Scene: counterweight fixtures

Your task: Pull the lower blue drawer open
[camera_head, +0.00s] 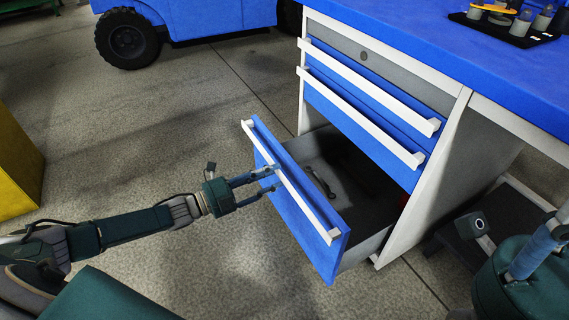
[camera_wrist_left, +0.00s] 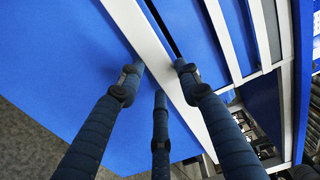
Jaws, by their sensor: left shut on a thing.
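The lower blue drawer (camera_head: 330,262) stands pulled out of the workbench, its inside open to view. A small dark tool-like item (camera_head: 320,182) lies in it. The drawer's long white handle (camera_head: 312,207) runs along its front. My left gripper (camera_head: 275,178) is shut on this handle near its middle, coming from the left. In the left wrist view my gripper's fingers (camera_wrist_left: 160,78) lie on both sides of the white handle (camera_wrist_left: 138,28), over the blue drawer front (camera_wrist_left: 60,60). My right gripper (camera_head: 530,258) shows only partly at the lower right edge, so its opening is unclear.
Two blue drawers above, the upper (camera_head: 370,82) and the middle (camera_head: 350,118), are closed, with white handles. The blue worktop (camera_head: 440,40) carries a dark tray (camera_head: 500,25) of small parts. A blue vehicle (camera_head: 200,14) stands behind, a yellow block (camera_head: 16,165) at left.

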